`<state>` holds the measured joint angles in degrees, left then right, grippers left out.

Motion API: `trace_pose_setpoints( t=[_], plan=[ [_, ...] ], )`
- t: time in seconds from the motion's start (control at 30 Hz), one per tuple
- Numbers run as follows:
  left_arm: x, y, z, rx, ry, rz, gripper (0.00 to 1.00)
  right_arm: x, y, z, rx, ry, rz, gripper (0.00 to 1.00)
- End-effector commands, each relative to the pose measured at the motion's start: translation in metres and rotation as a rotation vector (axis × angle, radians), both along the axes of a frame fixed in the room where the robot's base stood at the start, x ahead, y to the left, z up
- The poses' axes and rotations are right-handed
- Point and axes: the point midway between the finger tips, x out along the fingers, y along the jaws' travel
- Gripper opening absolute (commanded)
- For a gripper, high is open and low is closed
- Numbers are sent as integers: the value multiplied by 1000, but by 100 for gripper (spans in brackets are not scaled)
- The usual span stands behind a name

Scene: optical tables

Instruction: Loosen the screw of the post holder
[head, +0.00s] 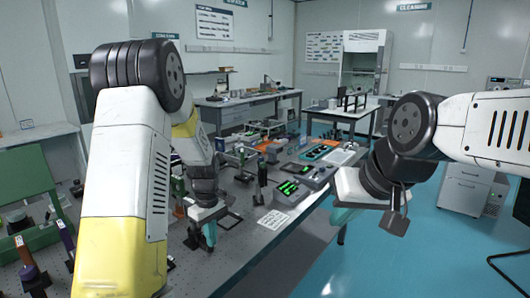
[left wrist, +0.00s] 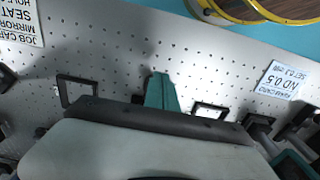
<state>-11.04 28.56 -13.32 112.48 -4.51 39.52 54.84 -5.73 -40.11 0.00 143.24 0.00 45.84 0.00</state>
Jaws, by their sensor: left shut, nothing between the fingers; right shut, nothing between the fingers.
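My left gripper (head: 210,240) points down over the perforated optical table (head: 235,262), its teal fingers together and empty. In the left wrist view the shut teal fingers (left wrist: 160,92) are at the centre, with bare perforated tabletop beyond them. A black upright post-like part (head: 262,174) stands on the table to the right of my left gripper; I cannot tell surely whether it is the post holder, and no screw can be made out. My right gripper (head: 343,217) is shut and empty, off the table's right edge over the blue floor.
A printed card (head: 273,219) lies near the table's right edge. Devices with green displays (head: 290,190) and an orange-edged tray (head: 318,152) stand further back. In the left wrist view, black mounts (left wrist: 258,128) and an ND 0.5 card (left wrist: 279,80) are at the right.

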Motion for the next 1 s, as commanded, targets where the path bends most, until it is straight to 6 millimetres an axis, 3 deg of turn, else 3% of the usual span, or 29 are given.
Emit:
trace_pose_setpoints(
  t=[0.23,0.7,0.87,1.0],
  plan=[
    [0,0,28,0,-2,0,0,0,0,0,0,0,0,0],
    [-2,-1,41,-7,-9,-11,0,0,0,0,0,0,0,0],
    [-20,-4,81,-46,-74,-106,0,0,0,0,0,0,0,0],
    [-52,-7,133,-81,-175,-260,0,0,0,0,0,0,0,0]
  ],
)
